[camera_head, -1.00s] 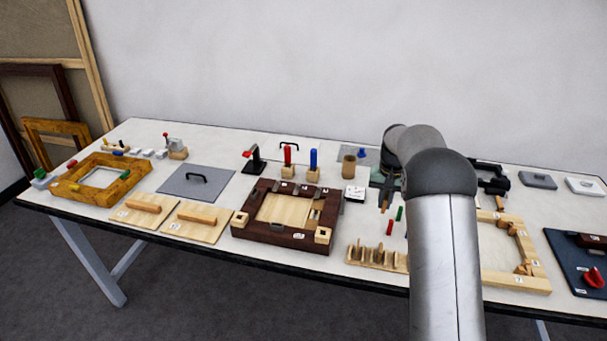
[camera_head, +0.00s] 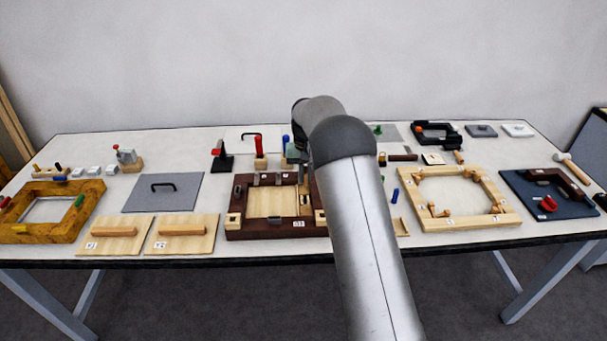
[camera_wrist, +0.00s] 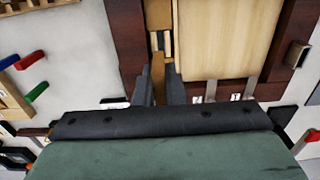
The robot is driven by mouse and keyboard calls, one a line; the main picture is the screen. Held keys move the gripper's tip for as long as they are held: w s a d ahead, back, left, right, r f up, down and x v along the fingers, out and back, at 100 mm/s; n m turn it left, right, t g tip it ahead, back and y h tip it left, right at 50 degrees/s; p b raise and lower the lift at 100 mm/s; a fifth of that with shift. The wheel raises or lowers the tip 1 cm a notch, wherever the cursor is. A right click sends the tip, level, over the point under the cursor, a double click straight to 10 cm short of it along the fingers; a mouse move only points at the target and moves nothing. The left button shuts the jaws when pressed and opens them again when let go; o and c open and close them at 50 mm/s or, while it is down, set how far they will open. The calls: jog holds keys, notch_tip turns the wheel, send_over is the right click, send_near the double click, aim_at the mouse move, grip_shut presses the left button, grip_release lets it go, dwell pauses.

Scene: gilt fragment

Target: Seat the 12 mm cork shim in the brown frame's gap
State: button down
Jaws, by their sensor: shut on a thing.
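The brown frame (camera_head: 262,232) lies on the table with a pale wooden panel (camera_head: 268,203) inside it. In the wrist view the dark frame (camera_wrist: 128,38) and the pale panel (camera_wrist: 215,40) have a narrow gap between them, with a cork-coloured piece (camera_wrist: 157,12) in its far part. My gripper (camera_wrist: 160,88) is shut on a cork shim (camera_wrist: 166,82), which lines up closely with the gap. I cannot tell whether the shim is in the gap or just above it. In the head view my arm hides most of the gripper.
Small clamps with red (camera_head: 259,147) and blue handles stand behind the frame. Two boards with wooden bars (camera_head: 183,231) lie to its left. A pale frame (camera_head: 466,224) lies to the right. The shim rack is mostly hidden behind my arm.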

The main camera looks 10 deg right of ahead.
jog(key=b, duration=0.4)
send_over(305, 194)
jog(key=s, duration=0.3)
jog(key=shift+w+a+f, duration=0.1)
jog(key=shift+a+f, duration=0.05)
jog(key=shift+f, duration=1.3)
jog(key=shift+a+f, duration=0.1)
jog(key=shift+f, duration=1.35)
jog(key=shift+f+b, duration=0.6)
jog(key=shift+f, duration=0.55)
jog(key=shift+r, duration=0.15)
jog(key=shift+r+p, duration=0.45)
jog(key=shift+r, duration=0.25)
jog(key=shift+f+b, duration=0.55)
jog(key=shift+f, duration=0.25)
jog(key=c, duration=1.4)
grip_release()
jog(key=shift+c, duration=0.2)
notch_tip(305, 194, up, 18)
jog(key=shift+f+b, duration=0.2)
jog(key=shift+b, duration=0.5)
